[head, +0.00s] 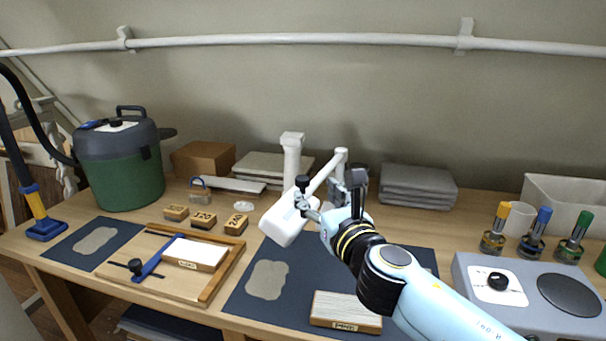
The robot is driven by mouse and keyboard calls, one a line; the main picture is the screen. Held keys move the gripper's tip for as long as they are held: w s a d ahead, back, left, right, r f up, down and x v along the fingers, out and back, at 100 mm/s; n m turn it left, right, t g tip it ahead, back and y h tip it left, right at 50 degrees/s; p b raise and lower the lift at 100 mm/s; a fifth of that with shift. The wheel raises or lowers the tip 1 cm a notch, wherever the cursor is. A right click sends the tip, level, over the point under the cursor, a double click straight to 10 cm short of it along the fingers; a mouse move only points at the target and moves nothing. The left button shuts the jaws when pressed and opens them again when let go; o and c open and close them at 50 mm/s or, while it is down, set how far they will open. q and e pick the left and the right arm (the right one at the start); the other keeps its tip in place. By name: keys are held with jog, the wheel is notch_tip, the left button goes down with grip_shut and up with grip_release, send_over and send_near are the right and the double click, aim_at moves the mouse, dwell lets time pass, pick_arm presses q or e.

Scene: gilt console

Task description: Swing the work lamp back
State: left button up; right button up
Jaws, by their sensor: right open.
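The white work lamp stands at the middle of the bench. Its post (291,158) rises at the back, and its jointed arm (326,172) reaches forward to a boxy white head (283,222) over the dark mat. My right gripper (328,195) is open beside the lamp head and arm, with its dark fingers around or close to the lamp's arm; I cannot tell if they touch it. My right arm covers part of the mat and what lies behind. My left gripper is not in view.
A dark mat (238,298) lies under the lamp, with a wooden block (345,312) at its front. A wooden tray (207,291) is to the left. A hotplate (495,262) and capped bottles (533,233) stand right. Grey stacked slabs (417,184) lie behind.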

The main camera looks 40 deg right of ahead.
aim_at(306, 182)
jog(key=x, duration=0.9)
jog(key=shift+s, duration=0.1)
jog(key=shift+c, duration=0.2)
grip_shut()
jog(key=shift+d, duration=0.1)
jog(key=shift+f, duration=0.2)
